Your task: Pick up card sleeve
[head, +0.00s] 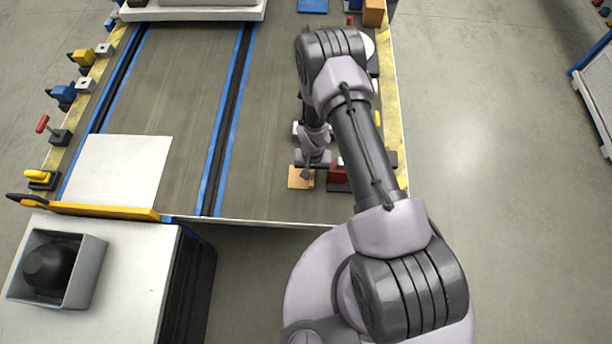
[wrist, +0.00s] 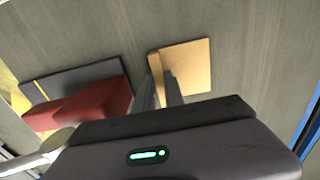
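A flat tan square piece, which looks like the card sleeve (head: 299,178), lies on the grey table top near its front edge. In the wrist view the tan piece (wrist: 192,66) shows just beyond my fingertips, with a narrower strip along its left side. My gripper (head: 309,170) points down at the tan piece. In the wrist view its two thin fingers (wrist: 160,80) are close together and overlap the tan piece's left part. I cannot tell whether they touch it or grip it. My fingers hide part of it.
A red block (wrist: 85,108) on a dark grey base stands close left of my fingers in the wrist view. A white sheet (head: 117,170) lies on the left of the table. Blue-edged rails (head: 225,120) run along the table, and a grey bin (head: 55,268) stands front left.

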